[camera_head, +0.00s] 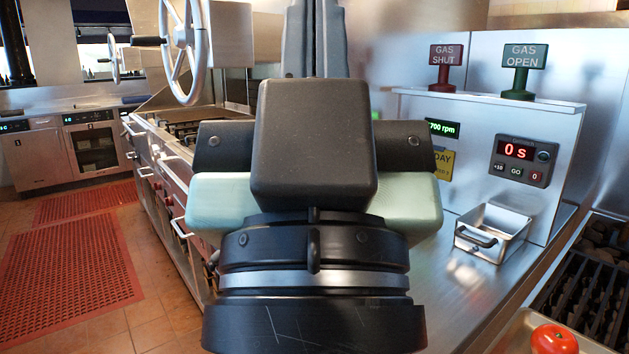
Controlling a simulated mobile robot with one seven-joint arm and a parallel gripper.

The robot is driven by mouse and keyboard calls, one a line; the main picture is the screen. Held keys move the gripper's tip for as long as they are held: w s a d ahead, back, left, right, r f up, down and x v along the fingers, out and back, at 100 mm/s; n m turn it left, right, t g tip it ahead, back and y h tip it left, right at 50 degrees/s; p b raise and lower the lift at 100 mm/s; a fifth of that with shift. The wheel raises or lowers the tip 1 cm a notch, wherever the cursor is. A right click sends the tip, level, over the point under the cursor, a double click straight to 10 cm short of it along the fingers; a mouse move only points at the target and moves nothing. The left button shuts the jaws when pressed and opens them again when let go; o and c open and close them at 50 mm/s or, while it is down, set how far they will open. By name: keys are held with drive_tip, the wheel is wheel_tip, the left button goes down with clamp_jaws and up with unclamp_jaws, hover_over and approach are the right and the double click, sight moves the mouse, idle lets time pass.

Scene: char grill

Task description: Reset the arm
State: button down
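My own arm (316,143) fills the middle of the head view, with a dark block, pale green side covers and a black and silver base joint.
A tomato (554,338) and grill grate (598,285) are at lower right. Red mats (65,285) cover the left floor.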

wheel_tip(320, 180, up, 20)
drive_tip(key=p, duration=1.8)
drive_tip(key=shift+r, duration=0.2)
